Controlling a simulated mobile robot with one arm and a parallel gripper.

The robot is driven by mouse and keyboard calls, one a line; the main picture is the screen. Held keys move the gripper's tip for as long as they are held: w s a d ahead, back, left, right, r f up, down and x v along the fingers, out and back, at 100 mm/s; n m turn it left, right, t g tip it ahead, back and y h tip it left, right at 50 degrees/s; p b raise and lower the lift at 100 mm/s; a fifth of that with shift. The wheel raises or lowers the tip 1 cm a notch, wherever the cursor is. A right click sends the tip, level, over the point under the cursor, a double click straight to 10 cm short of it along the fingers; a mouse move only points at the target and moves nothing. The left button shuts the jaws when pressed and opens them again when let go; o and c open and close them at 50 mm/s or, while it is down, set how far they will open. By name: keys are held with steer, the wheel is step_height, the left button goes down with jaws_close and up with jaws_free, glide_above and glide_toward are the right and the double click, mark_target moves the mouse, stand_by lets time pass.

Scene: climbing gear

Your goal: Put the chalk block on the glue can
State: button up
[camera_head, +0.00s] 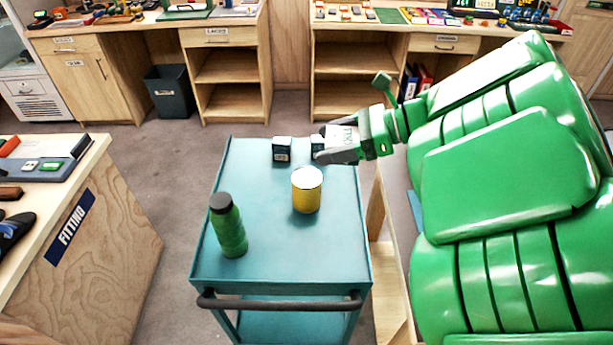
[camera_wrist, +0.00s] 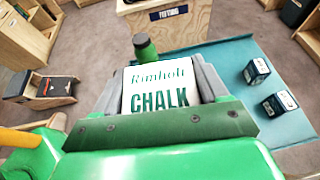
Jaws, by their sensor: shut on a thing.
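The white chalk block with green "CHALK" lettering (camera_wrist: 160,92) is held between the two grey fingers of my gripper (camera_wrist: 158,80). In the head view, the block (camera_head: 342,135) and my gripper (camera_head: 330,142) are over the far right part of the teal cart. The yellow glue can with a pale top (camera_head: 307,190) stands upright on the cart, nearer the camera and a little left of my gripper, apart from the block. The can does not show in the wrist view, where the block and gripper cover much of the cart.
A green bottle with a dark cap (camera_head: 228,225) stands at the cart's front left. Two small dark boxes, one at left (camera_head: 282,150) and one beside my gripper (camera_head: 316,146), stand near the far edge. The teal cart top (camera_head: 285,255) is clear at the front right.

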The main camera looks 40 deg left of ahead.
steer(key=shift+n+g+h, duration=0.4)
steer(key=shift+n, duration=0.1)
steer(key=s, duration=0.4)
steer(key=shift+s+a+r, duration=0.25)
steer(key=shift+s+a, duration=0.15)
glide_above(300, 176)
steer(key=shift+s+d+f, duration=0.1)
steer(key=shift+f, duration=2.3)
steer(key=shift+s+d+f, duration=0.1)
steer(key=shift+f, duration=2.25)
steer(key=shift+s+d+f, duration=0.1)
steer(key=shift+f, duration=2.3)
steer(key=shift+f, duration=0.1)
steer(key=shift+w+a+f, duration=0.1)
steer(key=shift+a+f, duration=0.05)
steer(key=shift+w+a+f, duration=0.1)
steer(key=shift+a+f, duration=0.05)
steer(key=shift+f, duration=1.5)
steer(key=shift+f, duration=0.1)
